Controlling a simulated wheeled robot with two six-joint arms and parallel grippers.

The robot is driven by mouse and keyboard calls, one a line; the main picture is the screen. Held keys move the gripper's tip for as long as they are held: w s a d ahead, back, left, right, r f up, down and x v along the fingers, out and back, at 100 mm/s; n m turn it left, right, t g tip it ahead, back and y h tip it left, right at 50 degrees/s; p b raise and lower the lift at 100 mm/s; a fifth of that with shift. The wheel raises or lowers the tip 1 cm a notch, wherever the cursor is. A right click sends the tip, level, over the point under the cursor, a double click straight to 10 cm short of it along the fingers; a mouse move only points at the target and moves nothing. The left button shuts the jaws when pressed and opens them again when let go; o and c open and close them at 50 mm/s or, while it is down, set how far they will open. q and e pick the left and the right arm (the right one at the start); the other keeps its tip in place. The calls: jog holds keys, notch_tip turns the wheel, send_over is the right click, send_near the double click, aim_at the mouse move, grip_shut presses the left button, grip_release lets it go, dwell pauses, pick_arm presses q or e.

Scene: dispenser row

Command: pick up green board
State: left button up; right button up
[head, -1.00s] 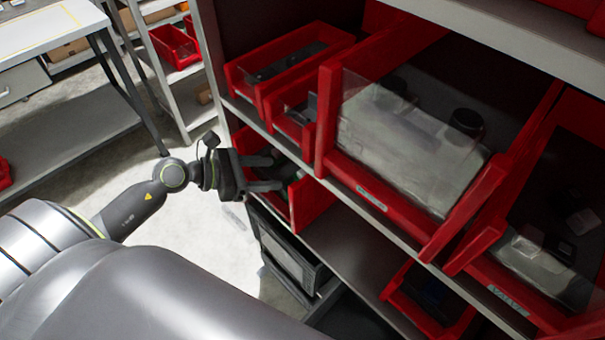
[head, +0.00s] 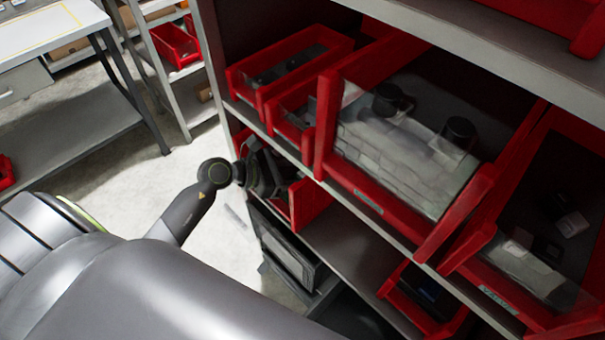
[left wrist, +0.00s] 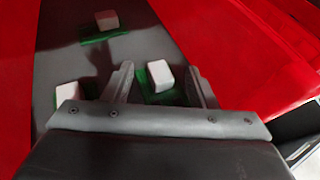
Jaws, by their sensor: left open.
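In the left wrist view several small green boards, each with a pale block on it, lie on the dark floor of a red bin. One green board (left wrist: 162,86) lies between the fingers of my left gripper (left wrist: 162,80), with nothing seen clamped. Another green board (left wrist: 103,32) lies farther into the bin, and a third (left wrist: 72,92) is to the left, partly hidden by the gripper. The left gripper is open. In the head view it reaches into the lower red bin (head: 312,200), its fingers largely hidden. My right gripper is not seen.
Red bin walls rise close on both sides in the left wrist view, with the right wall (left wrist: 245,60) near the gripper. In the head view a shelf edge (head: 285,148) with more red bins (head: 375,195) lies just above the arm. Open floor (head: 150,215) is on the left.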

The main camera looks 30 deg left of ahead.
pick_arm(q)
grip_shut()
dwell(0.3)
jog(key=shift+a, duration=0.15)
